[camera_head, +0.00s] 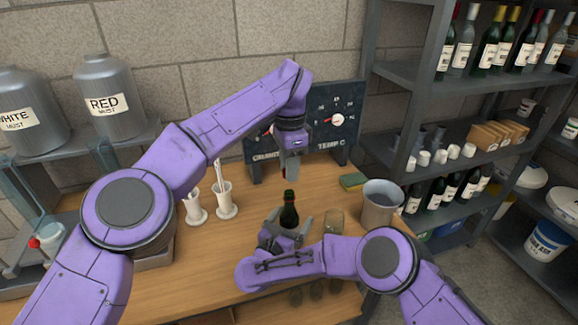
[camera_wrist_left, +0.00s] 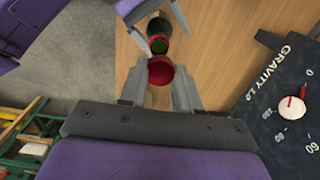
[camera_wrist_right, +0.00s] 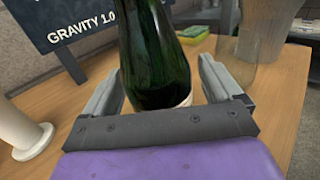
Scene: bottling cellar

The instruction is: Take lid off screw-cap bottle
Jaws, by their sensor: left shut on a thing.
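The dark green bottle (camera_head: 289,212) stands upright on the wooden bench. My left gripper (camera_head: 291,175) points down above the bottle's neck, with a clear gap between them. In the left wrist view its fingers are shut on a red cap (camera_wrist_left: 159,71), and the bottle's green top (camera_wrist_left: 159,45) shows beyond the cap, apart from it. The cap is not clear in the head view. My right gripper (camera_head: 286,232) is low at the bottle, one finger on each side. In the right wrist view the bottle (camera_wrist_right: 155,60) stands between the spread fingers, with a gap at the right finger.
A gauge board (camera_head: 345,125) stands behind the bottle. A glass jar (camera_head: 334,222) and a grey metal pitcher (camera_head: 380,203) stand to its right, near a sponge (camera_head: 353,181). White stands (camera_head: 226,205) are to the left. Shelves of bottles (camera_head: 405,60) rise at the right.

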